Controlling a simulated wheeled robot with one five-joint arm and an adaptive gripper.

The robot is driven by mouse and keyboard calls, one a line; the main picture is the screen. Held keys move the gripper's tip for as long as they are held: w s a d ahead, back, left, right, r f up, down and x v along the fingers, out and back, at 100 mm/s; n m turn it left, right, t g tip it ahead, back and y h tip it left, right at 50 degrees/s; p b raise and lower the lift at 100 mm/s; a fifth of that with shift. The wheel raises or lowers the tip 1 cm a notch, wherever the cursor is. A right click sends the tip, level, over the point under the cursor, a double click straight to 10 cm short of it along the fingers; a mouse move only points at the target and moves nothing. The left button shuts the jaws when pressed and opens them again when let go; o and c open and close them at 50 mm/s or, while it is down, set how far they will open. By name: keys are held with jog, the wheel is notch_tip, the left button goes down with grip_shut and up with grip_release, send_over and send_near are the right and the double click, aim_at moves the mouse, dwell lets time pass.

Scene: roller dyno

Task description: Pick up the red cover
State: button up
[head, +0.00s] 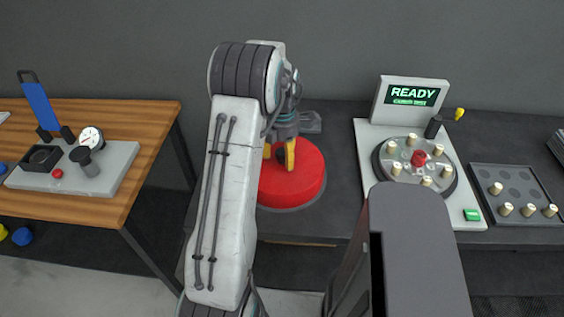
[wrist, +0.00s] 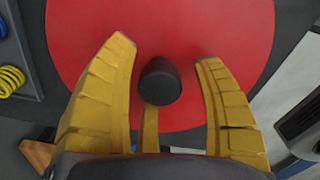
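The red cover (head: 302,185) is a round red disc on the dark table, in the middle of the head view, partly hidden behind my arm. In the wrist view the red cover (wrist: 215,30) fills most of the picture, with a black knob (wrist: 160,82) standing at its middle. My gripper (head: 279,158) points down over the cover. In the wrist view my gripper (wrist: 163,52) has its yellow fingers apart, one on each side of the knob, with gaps between. A third yellow finger shows below the knob. I cannot tell the fingertips' height above the cover.
A white station (head: 400,206) with a READY screen (head: 411,95) and a round plate of pegs stands to the right. A dark peg tray (head: 512,180) lies beyond it. A wooden table (head: 150,125) with a grey fixture (head: 115,160) is at the left.

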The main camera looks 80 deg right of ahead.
grip_shut()
dwell(0.4)
jog(key=shift+d+r, duration=0.1)
jog(key=shift+r, duration=0.35)
notch_tip(320, 180, up, 3)
jog(key=shift+r+b, duration=0.1)
jog(key=shift+b, duration=0.25)
jog(key=s+d+r+p, duration=0.4)
jog(key=s+r+p, duration=0.1)
jog(key=s+r, duration=0.5)
jog(key=shift+s+d+r+p, duration=0.3)
jog(key=shift+r+p, duration=0.1)
jog(key=shift+r, duration=0.25)
